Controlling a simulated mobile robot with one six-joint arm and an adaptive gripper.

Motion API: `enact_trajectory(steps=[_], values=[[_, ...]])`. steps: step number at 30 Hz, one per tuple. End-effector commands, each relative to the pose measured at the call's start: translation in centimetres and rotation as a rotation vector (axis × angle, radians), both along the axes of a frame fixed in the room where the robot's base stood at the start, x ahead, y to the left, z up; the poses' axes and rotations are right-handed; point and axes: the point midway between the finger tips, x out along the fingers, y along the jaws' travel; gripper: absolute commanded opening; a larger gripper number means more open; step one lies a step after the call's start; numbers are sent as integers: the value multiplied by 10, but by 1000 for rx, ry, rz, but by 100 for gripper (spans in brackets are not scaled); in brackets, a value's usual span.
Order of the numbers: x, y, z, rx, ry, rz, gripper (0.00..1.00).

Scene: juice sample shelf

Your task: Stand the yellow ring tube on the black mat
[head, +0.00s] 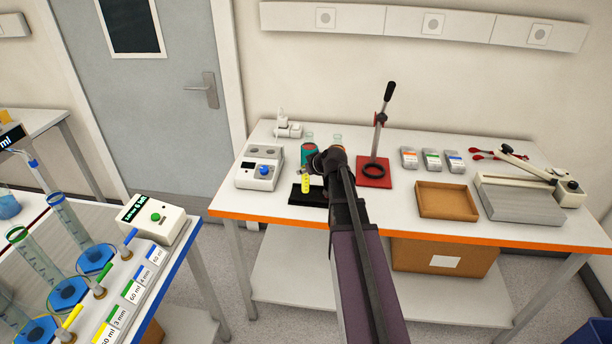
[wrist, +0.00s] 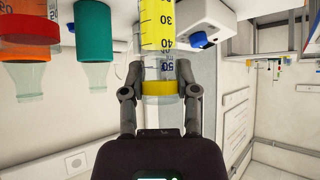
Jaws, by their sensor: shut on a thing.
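The yellow ring tube is a clear graduated tube with yellow liquid. In the wrist view the tube (wrist: 158,22) runs up between my fingers, with its yellow ring (wrist: 160,88) close to the palm. My gripper (wrist: 160,70) is shut on the tube. In the head view my gripper (head: 318,162) is over the bench, and the yellow lower part of the tube (head: 306,184) shows against the black mat (head: 296,197). My arm hides part of the mat and the tube's top. I cannot tell whether the tube's base touches the mat.
A white device with a blue knob (head: 260,168) stands left of the mat. A teal bottle (wrist: 94,40) and an orange bottle (wrist: 28,65) stand close by.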

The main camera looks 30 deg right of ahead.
Motion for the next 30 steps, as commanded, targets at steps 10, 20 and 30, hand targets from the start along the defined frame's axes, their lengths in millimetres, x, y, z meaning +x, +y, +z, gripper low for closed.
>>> enact_trajectory(steps=[10, 20, 30], values=[[14, -7, -1, 1, 0, 1, 0], [20, -11, -2, 1, 0, 1, 0], [25, -14, -28, 1, 0, 1, 0]])
